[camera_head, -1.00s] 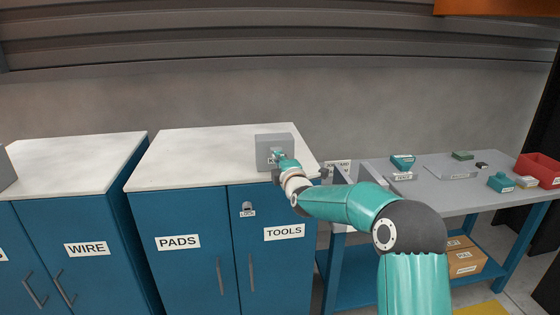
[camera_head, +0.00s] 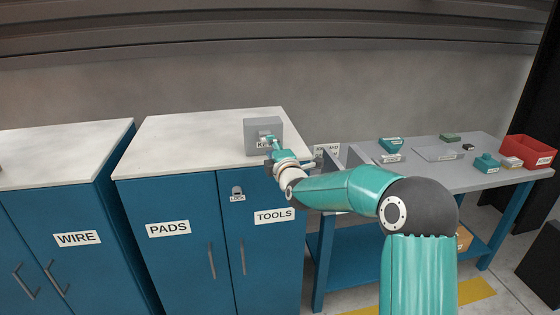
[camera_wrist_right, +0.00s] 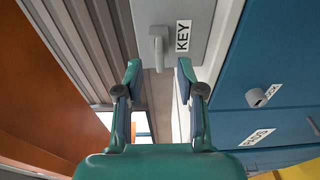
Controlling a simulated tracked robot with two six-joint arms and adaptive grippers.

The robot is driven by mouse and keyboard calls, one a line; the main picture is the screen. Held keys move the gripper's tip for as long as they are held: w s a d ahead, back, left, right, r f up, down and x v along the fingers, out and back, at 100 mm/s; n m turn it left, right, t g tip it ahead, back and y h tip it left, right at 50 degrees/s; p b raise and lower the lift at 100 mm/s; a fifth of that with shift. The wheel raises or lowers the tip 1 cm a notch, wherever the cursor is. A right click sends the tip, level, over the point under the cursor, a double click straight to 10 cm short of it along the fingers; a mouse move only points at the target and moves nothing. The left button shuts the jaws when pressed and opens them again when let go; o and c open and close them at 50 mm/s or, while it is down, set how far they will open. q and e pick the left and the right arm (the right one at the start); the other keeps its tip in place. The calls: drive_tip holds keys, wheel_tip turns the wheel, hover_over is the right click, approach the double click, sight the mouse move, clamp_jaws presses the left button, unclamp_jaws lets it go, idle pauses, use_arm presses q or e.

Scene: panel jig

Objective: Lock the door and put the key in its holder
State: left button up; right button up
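The grey box labelled KEY (camera_head: 262,128) stands on the cabinet top near its front right corner. In the right wrist view, a light grey hook-shaped piece (camera_wrist_right: 158,45) sits on the box's face (camera_wrist_right: 186,12); I cannot tell whether it is the key or part of the holder. My right gripper (camera_wrist_right: 156,72) is open, its fingers apart on either side of that piece and a little short of it. In the head view the gripper (camera_head: 268,141) is in front of the box. The lock (camera_head: 237,190) is on the TOOLS door (camera_head: 262,240), which looks closed. My left gripper is out of view.
The PADS door (camera_head: 168,255) is closed beside it. A WIRE cabinet (camera_head: 60,265) stands to the left. At right, a grey workbench (camera_head: 415,180) carries teal parts and a red bin (camera_head: 528,151). The rest of the white cabinet top (camera_head: 190,140) is clear.

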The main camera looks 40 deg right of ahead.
drive_tip(key=v, duration=0.8)
idle(0.5)
